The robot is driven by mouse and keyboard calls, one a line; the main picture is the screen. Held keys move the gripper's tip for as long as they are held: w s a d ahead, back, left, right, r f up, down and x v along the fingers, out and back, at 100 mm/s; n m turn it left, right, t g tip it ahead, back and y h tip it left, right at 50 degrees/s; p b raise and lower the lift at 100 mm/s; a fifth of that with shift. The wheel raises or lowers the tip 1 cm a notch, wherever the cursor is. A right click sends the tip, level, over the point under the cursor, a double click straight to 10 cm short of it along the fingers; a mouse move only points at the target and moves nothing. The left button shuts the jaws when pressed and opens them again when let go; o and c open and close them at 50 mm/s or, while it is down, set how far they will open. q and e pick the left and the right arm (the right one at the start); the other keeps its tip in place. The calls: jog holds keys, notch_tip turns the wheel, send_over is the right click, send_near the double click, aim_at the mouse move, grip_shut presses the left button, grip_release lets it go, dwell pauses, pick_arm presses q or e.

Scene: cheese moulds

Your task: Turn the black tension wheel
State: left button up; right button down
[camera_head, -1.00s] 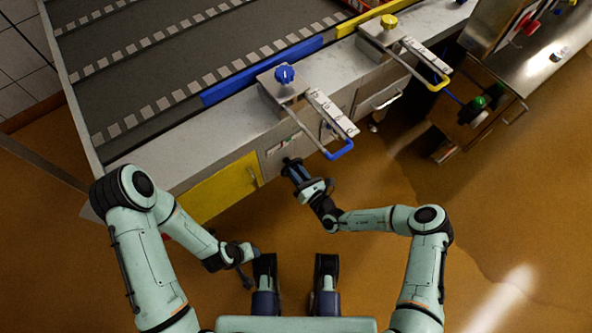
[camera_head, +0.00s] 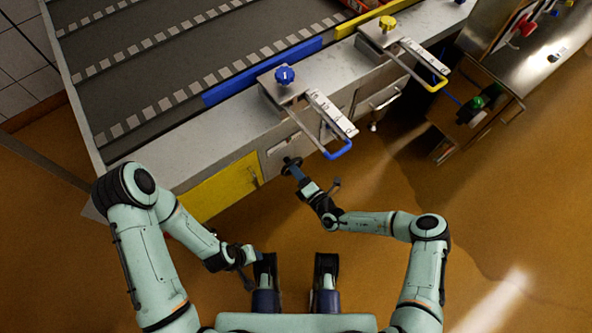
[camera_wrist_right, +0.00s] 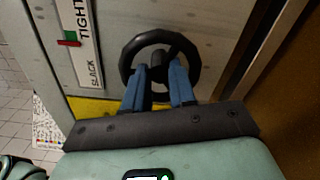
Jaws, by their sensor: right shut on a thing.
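The black tension wheel (camera_wrist_right: 196,50) is a round handwheel on the metal front panel, in the right wrist view. In the head view the wheel (camera_head: 291,162) shows small, at the end of my right gripper (camera_head: 297,172). My right gripper (camera_wrist_right: 160,82) has blue fingers shut on the wheel's hub and spoke area. The fingers cover the lower rim. A white gauge labelled TIGHT and SLACK (camera_wrist_right: 87,45) sits left of the wheel, with a red and green marker (camera_wrist_right: 69,40). My left gripper (camera_head: 246,280) hangs low at the left, away from the panel; its jaws are unclear.
A yellow panel (camera_head: 220,187) lies left of the wheel. Above it, a blue handle (camera_head: 339,152) and blue knob (camera_head: 285,75) stick out from the conveyor (camera_head: 150,60). Open brown floor (camera_head: 380,180) lies right of my right gripper.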

pick_arm(q)
jog(key=shift+w, duration=0.1)
pick_arm(e)
jog(key=shift+s+f+m, duration=0.1)
jog(key=shift+s+m, duration=0.05)
jog(key=shift+m, duration=0.85)
jog(key=c, duration=1.2)
grip_release()
pick_arm(q)
jog(key=shift+g, duration=0.6)
jog(key=s+r, duration=0.1)
jog(key=s+d+r+p, duration=0.1)
jog(key=s+p, duration=0.1)
jog(key=shift+s+d+r, duration=0.3)
jog(key=shift+s+r, duration=0.05)
jog(key=shift+r, duration=0.05)
pick_arm(e)
jog(key=v, duration=1.3)
jog(key=shift+s+d, duration=0.1)
jog(key=shift+s, duration=0.05)
